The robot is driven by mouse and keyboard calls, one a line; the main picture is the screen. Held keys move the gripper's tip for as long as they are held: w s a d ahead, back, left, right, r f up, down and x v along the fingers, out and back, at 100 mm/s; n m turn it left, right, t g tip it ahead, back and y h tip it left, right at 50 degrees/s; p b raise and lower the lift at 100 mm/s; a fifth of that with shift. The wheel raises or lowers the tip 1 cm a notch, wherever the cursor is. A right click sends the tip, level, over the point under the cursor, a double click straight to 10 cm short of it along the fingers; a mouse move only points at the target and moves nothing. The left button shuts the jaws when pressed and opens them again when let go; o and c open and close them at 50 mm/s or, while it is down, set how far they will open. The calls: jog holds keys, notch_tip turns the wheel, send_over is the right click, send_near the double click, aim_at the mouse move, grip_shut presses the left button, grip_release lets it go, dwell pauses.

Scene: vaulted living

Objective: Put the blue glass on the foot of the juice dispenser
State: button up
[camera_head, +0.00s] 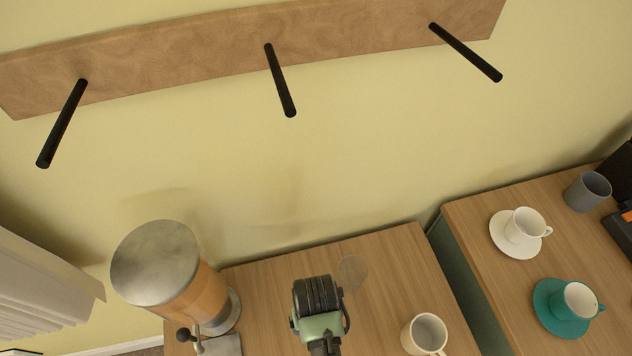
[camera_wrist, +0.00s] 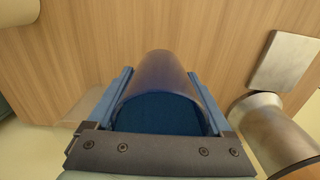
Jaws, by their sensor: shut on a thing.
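The blue glass (camera_wrist: 160,85) is between the two blue fingers of my gripper (camera_wrist: 158,76) in the wrist view, and the gripper is shut on it. In the head view my gripper (camera_head: 320,318) is over the wooden table, right of the juice dispenser (camera_head: 168,275), and I cannot make out the glass there. The dispenser has a grey lid and an orange body. Its foot, a flat grey metal plate (camera_head: 224,346), shows at its front. In the wrist view the foot (camera_wrist: 285,62) is bare and lies right of the glass, apart from it.
A white mug (camera_head: 425,335) stands right of my gripper. A faint round shape (camera_head: 352,272) lies just behind it. On the right table (camera_head: 470,215) are a white cup, a teal cup on its saucer and a grey cup. A rack with black pegs (camera_head: 281,82) is on the wall.

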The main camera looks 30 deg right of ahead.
jog(key=shift+f, duration=2.2)
jog(key=shift+f, duration=0.2)
jog(key=o, duration=1.3)
jog(key=shift+o, duration=0.2)
